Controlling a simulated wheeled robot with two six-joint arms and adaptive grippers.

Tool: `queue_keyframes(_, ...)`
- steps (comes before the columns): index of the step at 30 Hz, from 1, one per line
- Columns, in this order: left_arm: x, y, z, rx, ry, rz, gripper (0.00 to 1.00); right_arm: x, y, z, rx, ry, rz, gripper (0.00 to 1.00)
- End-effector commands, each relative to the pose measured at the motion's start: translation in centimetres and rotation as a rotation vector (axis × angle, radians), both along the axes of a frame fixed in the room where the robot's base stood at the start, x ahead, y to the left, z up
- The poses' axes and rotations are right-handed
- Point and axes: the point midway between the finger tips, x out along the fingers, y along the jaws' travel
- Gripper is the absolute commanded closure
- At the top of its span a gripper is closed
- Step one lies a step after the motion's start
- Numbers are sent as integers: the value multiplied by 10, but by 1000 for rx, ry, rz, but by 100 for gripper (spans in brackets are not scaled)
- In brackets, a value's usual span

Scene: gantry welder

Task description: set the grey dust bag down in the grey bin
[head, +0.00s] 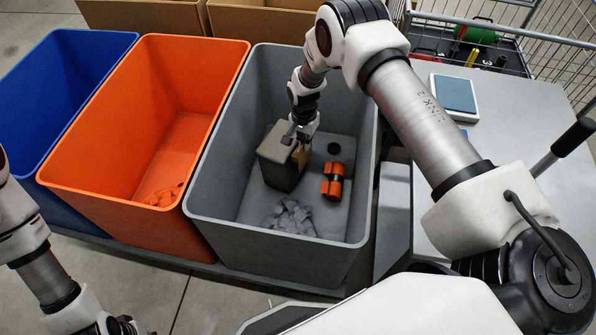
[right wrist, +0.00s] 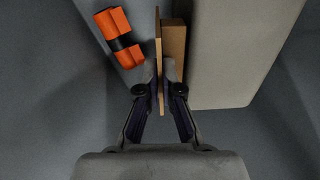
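The grey dust bag (head: 281,158) is a boxy grey-brown block with a tan card plate. It is upright inside the grey bin (head: 223,222), low near the floor; I cannot tell whether its underside touches. My right gripper (head: 300,140) reaches down into the bin. In the right wrist view its fingers (right wrist: 161,80) are closed on the tan plate of the dust bag (right wrist: 225,50), with the grey body to the right. My left gripper (head: 122,326) is at the bottom left edge, partly cut off, away from the bins.
In the grey bin lie an orange-and-black part (head: 332,182), a small black disc (head: 334,148) and grey scraps (head: 290,217). An orange bin (head: 75,190) and a blue bin (head: 50,75) stand to the left. A grey table (head: 510,120) and wire cart (head: 545,40) are at right.

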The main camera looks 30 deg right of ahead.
Motion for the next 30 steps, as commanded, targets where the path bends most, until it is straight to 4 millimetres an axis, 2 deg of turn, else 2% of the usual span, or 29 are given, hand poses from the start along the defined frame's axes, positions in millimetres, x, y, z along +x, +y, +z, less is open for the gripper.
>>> queue_keyframes(8, 0, 0, 0, 0, 0, 0, 75, 1, 0, 1, 0, -1, 0, 100)
queue_keyframes(9, 0, 0, 0, 0, 0, 0, 75, 1, 0, 1, 0, -1, 0, 82)
queue_keyframes(11, 0, 0, 0, 0, 0, 0, 75, 1, 0, 1, 0, -1, 0, 65)
queue_keyframes(19, 0, 0, 0, 0, 0, 0, 75, 0, 0, 0, 0, 1, 0, 65)
queue_keyframes(22, 0, 0, 0, 0, 0, 0, 75, 0, 0, 6, 0, 0, 0, 65)
queue_keyframes(26, 0, 0, 0, 0, 0, 0, 75, 2, 0, 29, 0, -4, -1, 65)
queue_keyframes(30, 0, 0, 0, 0, 0, 0, 75, 3, 1, 65, 0, -5, 0, 65)
